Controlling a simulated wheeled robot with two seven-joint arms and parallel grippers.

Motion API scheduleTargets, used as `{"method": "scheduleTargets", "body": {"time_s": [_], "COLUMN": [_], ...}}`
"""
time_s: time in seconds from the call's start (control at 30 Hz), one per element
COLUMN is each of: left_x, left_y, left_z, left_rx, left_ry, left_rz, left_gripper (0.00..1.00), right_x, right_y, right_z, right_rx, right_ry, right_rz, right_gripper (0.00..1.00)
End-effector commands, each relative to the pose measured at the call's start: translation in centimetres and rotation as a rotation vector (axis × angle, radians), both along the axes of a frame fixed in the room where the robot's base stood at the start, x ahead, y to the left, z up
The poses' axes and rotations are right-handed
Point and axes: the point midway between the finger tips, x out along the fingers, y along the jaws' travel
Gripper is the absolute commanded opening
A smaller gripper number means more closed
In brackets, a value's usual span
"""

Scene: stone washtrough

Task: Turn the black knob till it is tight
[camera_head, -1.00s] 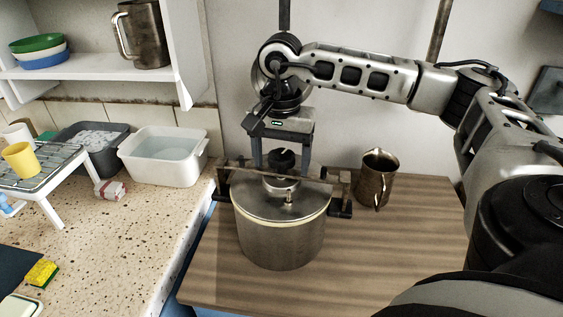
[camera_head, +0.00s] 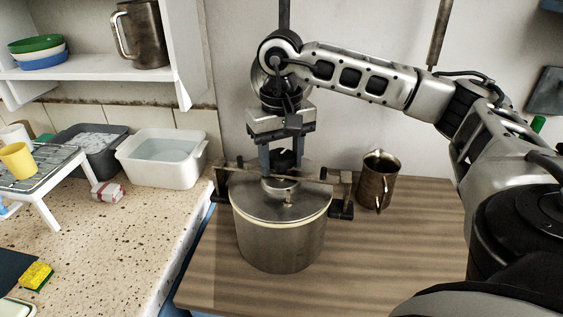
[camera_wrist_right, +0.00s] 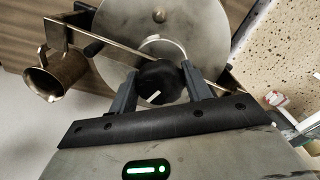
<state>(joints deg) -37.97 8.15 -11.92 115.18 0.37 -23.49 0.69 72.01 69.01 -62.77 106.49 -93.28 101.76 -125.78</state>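The black knob (camera_head: 284,158) stands on top of a steel pot (camera_head: 280,240) with a flat lid, at the middle of a metal crossbar. In the right wrist view the knob (camera_wrist_right: 160,82) has a white mark on its top. My right gripper (camera_head: 282,165) reaches down from above, its two fingers on opposite sides of the knob. The fingers look closed against it, and they partly hide it in the head view. In the right wrist view the fingertips (camera_wrist_right: 157,72) flank the knob. My left gripper is not in view.
The pot stands on a wooden top (camera_head: 400,255). A metal jug (camera_head: 377,182) stands close to its right. On the left, a speckled counter (camera_head: 130,235) holds a white basin (camera_head: 160,175), a grey tub and a rack. The wood in front of the pot is clear.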

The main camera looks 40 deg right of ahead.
Motion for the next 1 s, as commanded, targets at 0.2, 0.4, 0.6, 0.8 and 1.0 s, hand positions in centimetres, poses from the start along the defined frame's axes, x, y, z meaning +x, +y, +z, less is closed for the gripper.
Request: {"method": "scheduleTargets", "body": {"time_s": [0.2,0.4,0.6,0.8,1.0], "left_x": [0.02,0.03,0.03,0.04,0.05], "left_y": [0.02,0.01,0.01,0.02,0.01], "left_z": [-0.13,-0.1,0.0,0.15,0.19], "left_rx": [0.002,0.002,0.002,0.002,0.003], "left_ry": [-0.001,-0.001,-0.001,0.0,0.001], "left_rz": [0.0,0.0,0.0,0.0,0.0], "left_gripper": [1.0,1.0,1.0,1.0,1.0], "right_x": [0.0,-0.03,-0.02,-0.06,-0.06], "right_y": [0.13,0.13,0.12,0.08,0.03], "right_z": [-0.1,-0.09,-0.04,-0.05,-0.04], "right_rx": [0.002,0.003,0.002,-0.001,-0.002], "right_ry": [0.0,0.002,0.002,0.003,0.001], "right_rz": [-0.096,-0.457,-0.825,-1.186,-1.389], "right_gripper": [0.38,0.38,0.38,0.38,0.38]}}
